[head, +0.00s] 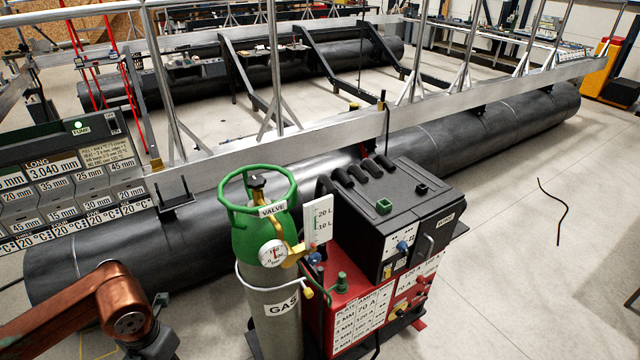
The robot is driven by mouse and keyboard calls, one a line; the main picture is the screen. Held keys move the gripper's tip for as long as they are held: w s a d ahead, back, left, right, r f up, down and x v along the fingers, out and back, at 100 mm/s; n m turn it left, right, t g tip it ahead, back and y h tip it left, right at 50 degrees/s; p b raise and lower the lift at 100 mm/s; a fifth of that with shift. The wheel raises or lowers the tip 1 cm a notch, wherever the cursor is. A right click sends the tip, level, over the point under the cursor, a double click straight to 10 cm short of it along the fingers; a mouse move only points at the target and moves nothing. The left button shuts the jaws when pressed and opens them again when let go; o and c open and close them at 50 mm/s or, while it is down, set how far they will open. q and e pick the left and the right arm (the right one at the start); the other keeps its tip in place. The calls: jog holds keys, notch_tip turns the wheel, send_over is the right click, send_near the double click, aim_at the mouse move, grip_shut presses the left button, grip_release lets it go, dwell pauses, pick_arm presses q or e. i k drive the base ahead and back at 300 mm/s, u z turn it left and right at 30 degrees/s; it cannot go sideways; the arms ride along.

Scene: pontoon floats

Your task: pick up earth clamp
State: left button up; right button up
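I cannot make out an earth clamp for certain. A small green block-like item (383,206) sits on top of the black welding machine (395,185); I cannot tell what it is. A thin dark cable (554,212) lies on the floor at the right, with no clamp visible on it. My copper-coloured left arm (75,318) comes in at the lower left, in front of the near float. Its gripper fingers do not show. My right gripper is out of view.
A gas cylinder (277,325) with a green valve guard stands left of the red welder base (360,320). Behind them lies a long black float (445,135) with an aluminium beam and railing. A display panel (70,180) stands at left.

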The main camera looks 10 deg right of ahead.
aim_at(381, 105)
jog(key=z, duration=0.05)
jog(key=k, duration=0.15)
jog(key=z, duration=2.25)
jog(key=i, duration=3.75)
jog(key=u, duration=1.75)
jog(key=i, duration=3.2)
jog(key=u, duration=0.85)
